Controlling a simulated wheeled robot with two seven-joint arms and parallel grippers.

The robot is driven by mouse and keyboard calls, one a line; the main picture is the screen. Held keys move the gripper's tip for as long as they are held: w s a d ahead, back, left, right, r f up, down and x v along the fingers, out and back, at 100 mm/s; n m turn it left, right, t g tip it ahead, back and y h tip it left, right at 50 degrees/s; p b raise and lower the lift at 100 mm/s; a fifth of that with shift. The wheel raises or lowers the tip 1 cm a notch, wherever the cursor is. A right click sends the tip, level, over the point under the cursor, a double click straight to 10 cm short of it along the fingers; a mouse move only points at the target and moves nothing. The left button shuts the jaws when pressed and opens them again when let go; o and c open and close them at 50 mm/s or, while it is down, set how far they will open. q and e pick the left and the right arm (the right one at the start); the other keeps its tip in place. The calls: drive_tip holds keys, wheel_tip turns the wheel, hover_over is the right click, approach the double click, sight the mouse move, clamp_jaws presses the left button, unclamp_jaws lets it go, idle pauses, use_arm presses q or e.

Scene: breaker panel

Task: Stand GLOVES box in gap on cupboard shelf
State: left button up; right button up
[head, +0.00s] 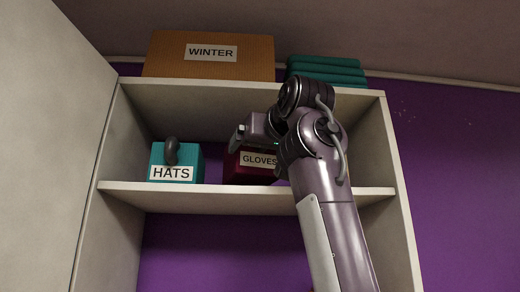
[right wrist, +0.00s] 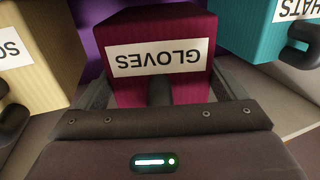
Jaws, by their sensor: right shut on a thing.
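The dark red GLOVES box (head: 234,170) is upright between the cupboard's side walls, at the level of the middle shelf (head: 230,198). I cannot tell whether its base touches the shelf. My right gripper (head: 262,140) is in front of it and partly covers it. In the right wrist view the GLOVES box (right wrist: 195,25) appears upside down, with its label facing me and a dark handle (right wrist: 160,92) below it. The fingers of my right gripper (right wrist: 162,92) lie along both sides of the box, shut on it. My left gripper is out of view.
The teal HATS box (head: 190,160) with a dark handle stands to the left, with a space between. A tan box (right wrist: 40,50) stands on the other side, hidden behind my arm in the head view. The WINTER box (head: 210,65) and folded teal cloth (head: 325,68) are on top.

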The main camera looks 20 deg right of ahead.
drive_tip(key=shift+w+f+b, duration=0.15)
drive_tip(key=shift+f+b, duration=0.15)
drive_tip(key=shift+f, duration=0.3)
drive_tip(key=shift+f+b, duration=0.8)
drive_tip(key=shift+b, duration=0.1)
drive_tip(key=o, duration=0.9)
